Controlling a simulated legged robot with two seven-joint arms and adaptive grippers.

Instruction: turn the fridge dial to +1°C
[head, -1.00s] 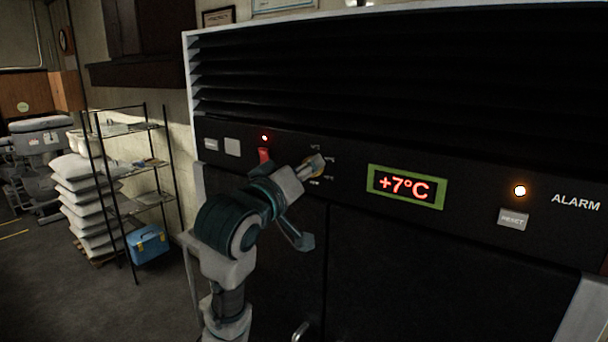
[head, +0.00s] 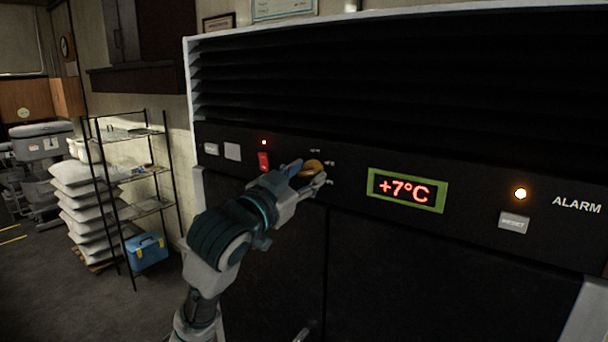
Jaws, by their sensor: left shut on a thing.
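The fridge panel (head: 345,205) fills the right of the head view. The dial (head: 313,166) shows as a small orange-yellow knob among small pale markings on the panel. My left gripper (head: 309,178) is at the dial, its fingers shut on it and hiding part of it. The dial's pointer direction cannot be made out. The display (head: 405,189) to the right of the dial reads +7°C in red. My right gripper is not in view.
A red switch (head: 263,161) sits left of the dial under a small red light. A lit orange lamp (head: 520,193) and a grey RESET button (head: 513,222) are at the right, beside the ALARM label. A wire shelf (head: 130,170) and stacked sacks (head: 80,205) stand at the left.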

